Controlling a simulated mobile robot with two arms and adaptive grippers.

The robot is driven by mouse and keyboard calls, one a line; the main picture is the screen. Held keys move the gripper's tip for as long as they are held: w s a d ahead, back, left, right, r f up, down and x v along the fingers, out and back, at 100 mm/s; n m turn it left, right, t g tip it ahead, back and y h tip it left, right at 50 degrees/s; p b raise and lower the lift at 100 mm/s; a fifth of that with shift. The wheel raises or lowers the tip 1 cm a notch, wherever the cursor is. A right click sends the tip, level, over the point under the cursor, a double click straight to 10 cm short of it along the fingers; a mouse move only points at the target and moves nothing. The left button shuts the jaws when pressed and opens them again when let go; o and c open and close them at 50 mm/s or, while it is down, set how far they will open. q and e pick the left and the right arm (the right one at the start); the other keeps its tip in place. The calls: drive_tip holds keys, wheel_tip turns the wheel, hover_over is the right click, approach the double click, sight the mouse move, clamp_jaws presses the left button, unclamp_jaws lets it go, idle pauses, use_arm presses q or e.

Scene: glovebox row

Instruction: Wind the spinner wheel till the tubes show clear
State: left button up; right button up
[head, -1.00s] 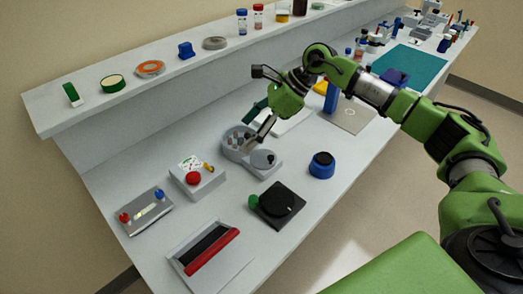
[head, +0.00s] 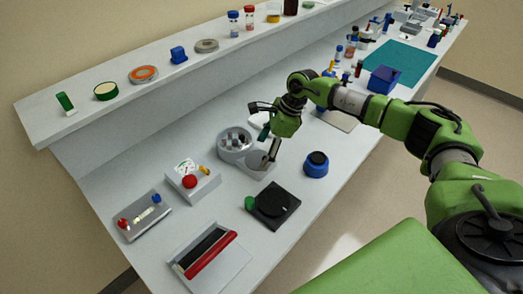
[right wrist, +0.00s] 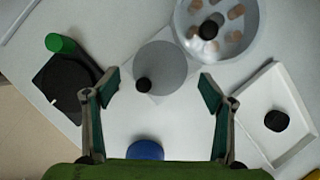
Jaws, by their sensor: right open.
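The spinner is a grey unit on the bench with a round bowl (head: 236,139) and a smaller round wheel (head: 256,160). Several tan-topped tubes stand in a ring in the bowl, around a black knob; the right wrist view shows part of this bowl (right wrist: 238,48) at the top. The grey wheel (right wrist: 165,62) with a black handle knob (right wrist: 143,85) near its rim lies between my right fingers in that view. My right gripper (head: 271,150) is open and empty, pointing down over the wheel. I cannot tell whether it touches. My left gripper is out of view.
A black device with a green knob (head: 274,205) and a blue round pot (head: 316,165) stand near the wheel. A grey box with a red button (head: 194,182) sits left of the spinner. A white tray (right wrist: 272,110) lies beside the spinner. Bare bench lies between them.

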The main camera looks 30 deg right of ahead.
drive_tip(key=shift+x, duration=0.95)
drive_tip(key=shift+c, duration=0.4)
drive_tip(key=c, duration=1)
drive_tip(key=shift+c, duration=0.2)
drive_tip(key=shift+r+m, duration=0.1)
drive_tip(key=shift+m, duration=0.2)
